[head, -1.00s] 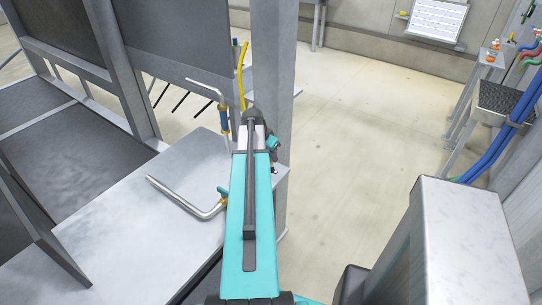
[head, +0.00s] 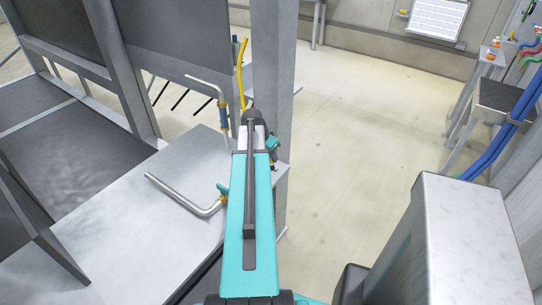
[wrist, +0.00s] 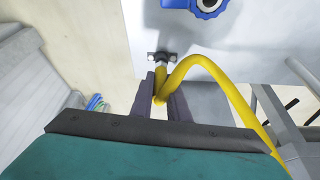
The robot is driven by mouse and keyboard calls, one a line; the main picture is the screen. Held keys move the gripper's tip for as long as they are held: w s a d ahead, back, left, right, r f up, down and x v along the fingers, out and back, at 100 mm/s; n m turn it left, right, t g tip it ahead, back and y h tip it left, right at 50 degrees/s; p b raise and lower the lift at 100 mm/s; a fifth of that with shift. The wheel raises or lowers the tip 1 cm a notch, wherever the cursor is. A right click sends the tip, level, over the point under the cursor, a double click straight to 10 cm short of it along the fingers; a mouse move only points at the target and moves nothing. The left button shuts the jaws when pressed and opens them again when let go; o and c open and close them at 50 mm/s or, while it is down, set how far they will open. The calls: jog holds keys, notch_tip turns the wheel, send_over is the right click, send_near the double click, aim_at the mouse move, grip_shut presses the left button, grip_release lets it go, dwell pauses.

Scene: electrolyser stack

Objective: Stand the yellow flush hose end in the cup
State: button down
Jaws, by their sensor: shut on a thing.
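The yellow flush hose (wrist: 228,88) loops through the wrist view, and its end section lies between the two dark fingers of my gripper (wrist: 161,92). My gripper is shut on the hose. Just beyond the fingertips the end meets a small metal fitting with a dark bracket (wrist: 161,56) on a pale surface. I cannot tell whether the end is still seated there. In the head view part of the yellow hose (head: 241,72) shows above my arm's far end, beside the grey post. My fingers are hidden there. I cannot make out the cup in either view.
A blue valve (wrist: 208,5) sits at the top of the wrist view. In the head view a bent metal pipe (head: 187,198) lies along the grey bench top (head: 110,230), and another pipe (head: 208,84) rises left of my arm. The upright post (head: 272,60) is close. Open floor lies right.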

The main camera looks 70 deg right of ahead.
jog(key=shift+f, duration=0.2)
jog(key=c, duration=1.6)
grip_release()
jog(key=shift+r, duration=0.15)
jog(key=shift+b+v, duration=1.3)
jog(key=shift+v, duration=5.5)
jog(key=shift+s, duration=0.1)
